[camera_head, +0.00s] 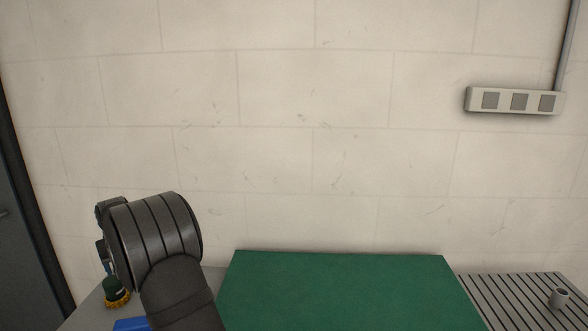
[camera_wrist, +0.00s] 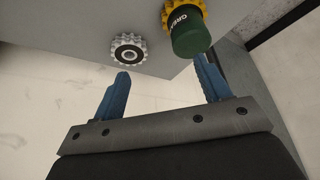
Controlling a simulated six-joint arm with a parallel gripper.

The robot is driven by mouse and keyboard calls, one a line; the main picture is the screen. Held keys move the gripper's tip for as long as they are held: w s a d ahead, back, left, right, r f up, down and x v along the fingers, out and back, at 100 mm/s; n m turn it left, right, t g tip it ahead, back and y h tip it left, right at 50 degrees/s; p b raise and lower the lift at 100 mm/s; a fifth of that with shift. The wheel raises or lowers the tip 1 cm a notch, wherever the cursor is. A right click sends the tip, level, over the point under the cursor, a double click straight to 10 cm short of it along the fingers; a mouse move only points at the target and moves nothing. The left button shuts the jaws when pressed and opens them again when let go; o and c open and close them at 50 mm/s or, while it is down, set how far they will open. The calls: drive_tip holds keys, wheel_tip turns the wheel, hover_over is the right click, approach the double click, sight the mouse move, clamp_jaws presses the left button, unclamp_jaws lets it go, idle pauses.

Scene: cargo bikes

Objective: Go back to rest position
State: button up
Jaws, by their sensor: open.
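My gripper (camera_wrist: 160,68) shows in the wrist view with its two blue fingers spread apart and nothing between them. Its fingertips point toward the grey tabletop. In the head view, my dark arm stands at the lower left and mostly hides the gripper.
A green canister with a yellow toothed base (camera_wrist: 190,32) and a silver cog (camera_wrist: 128,50) are on the grey table, beyond the fingers. The canister also shows in the head view (camera_head: 115,290), near a blue object (camera_head: 131,324).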

drive_tip(key=w+d+r, duration=0.3)
drive_tip(key=d+r, duration=0.1)
drive_tip(key=d, duration=0.3)
drive_tip(key=w+d+f+m+h, duration=0.1)
drive_tip(key=w+d, duration=0.3)
drive_tip(key=d, duration=1)
drive_tip(key=w+d+f+m+h, duration=0.1)
drive_tip(key=w+d+m, duration=0.3)
drive_tip(key=d, duration=1)
drive_tip(key=w+d+f+m+t+h, duration=0.1)
drive_tip(key=w+d+f+m, duration=0.2)
drive_tip(key=d, duration=1.1)
drive_tip(key=shift+w+f, duration=0.2)
drive_tip(key=shift+w, duration=0.45)
drive_tip(key=shift+w+f, duration=0.15)
drive_tip(key=shift+w, duration=0.45)
drive_tip(key=d+m, duration=0.1)
drive_tip(key=d, duration=0.5)
drive_tip(key=d+m, duration=0.1)
drive_tip(key=d, duration=0.5)
drive_tip(key=d+m+h, duration=0.1)
drive_tip(key=d, duration=0.5)
drive_tip(key=shift+w+d, duration=0.3)
